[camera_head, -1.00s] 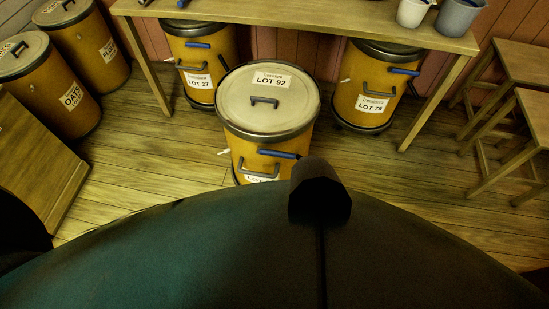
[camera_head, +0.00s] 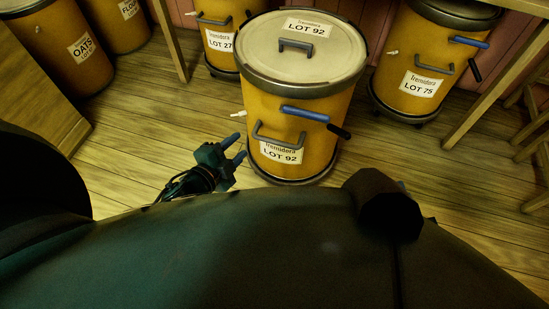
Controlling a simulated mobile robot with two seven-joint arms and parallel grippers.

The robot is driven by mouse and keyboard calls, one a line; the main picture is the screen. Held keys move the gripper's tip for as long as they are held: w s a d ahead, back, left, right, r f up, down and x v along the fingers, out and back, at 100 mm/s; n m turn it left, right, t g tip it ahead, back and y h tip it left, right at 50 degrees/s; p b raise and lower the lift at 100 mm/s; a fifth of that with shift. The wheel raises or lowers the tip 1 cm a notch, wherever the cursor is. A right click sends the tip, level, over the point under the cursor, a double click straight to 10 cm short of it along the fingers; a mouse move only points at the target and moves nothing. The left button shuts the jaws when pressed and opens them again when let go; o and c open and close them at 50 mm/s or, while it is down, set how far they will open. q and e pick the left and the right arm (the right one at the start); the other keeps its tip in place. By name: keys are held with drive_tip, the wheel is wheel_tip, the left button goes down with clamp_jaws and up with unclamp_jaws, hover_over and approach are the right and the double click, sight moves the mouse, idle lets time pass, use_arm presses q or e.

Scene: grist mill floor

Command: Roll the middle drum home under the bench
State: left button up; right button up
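The middle drum (camera_head: 290,118), a yellow drum with a pale lid and LOT 92 labels, stands upright in front of my body. It has a grey front handle, a blue-gripped lever at the front and a small white spigot on its left. The bench shows only by its legs, a left leg (camera_head: 169,38) and a right leg (camera_head: 492,98); its top is out of view. My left gripper (camera_head: 237,149) is open and empty, low at the drum's left front, close to its side; I cannot tell whether it touches. My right gripper is not seen.
A LOT 27 drum (camera_head: 219,58) stands behind left and a LOT 75 drum (camera_head: 412,88) behind right, with a gap between them. An OATS drum (camera_head: 57,45) and another stand far left, near a wooden panel (camera_head: 30,95). Stools (camera_head: 537,130) stand at right.

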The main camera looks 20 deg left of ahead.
use_arm(q)
wheel_tip(320, 180, down, 11)
drive_tip(key=w+m+h+b, duration=0.25)
drive_tip(key=m+b, duration=0.35)
drive_tip(key=b, duration=0.3)
drive_tip(key=shift+m+h, duration=0.35)
drive_tip(key=shift+m, duration=0.05)
drive_tip(key=b+x, duration=0.1)
drive_tip(key=x, duration=0.3)
drive_tip(key=b+x, duration=0.2)
drive_tip(key=x, duration=0.3)
drive_tip(key=b+x, duration=0.1)
drive_tip(key=x, duration=0.3)
drive_tip(key=shift+d+f, duration=0.25)
drive_tip(key=shift+d, duration=0.2)
drive_tip(key=shift+w, duration=0.1)
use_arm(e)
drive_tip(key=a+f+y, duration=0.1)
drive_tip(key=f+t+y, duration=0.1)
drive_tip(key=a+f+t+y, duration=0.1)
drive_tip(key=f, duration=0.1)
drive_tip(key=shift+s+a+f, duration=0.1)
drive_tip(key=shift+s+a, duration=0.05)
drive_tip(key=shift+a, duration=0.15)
use_arm(q)
drive_tip(key=shift+c, duration=0.4)
clamp_jaws()
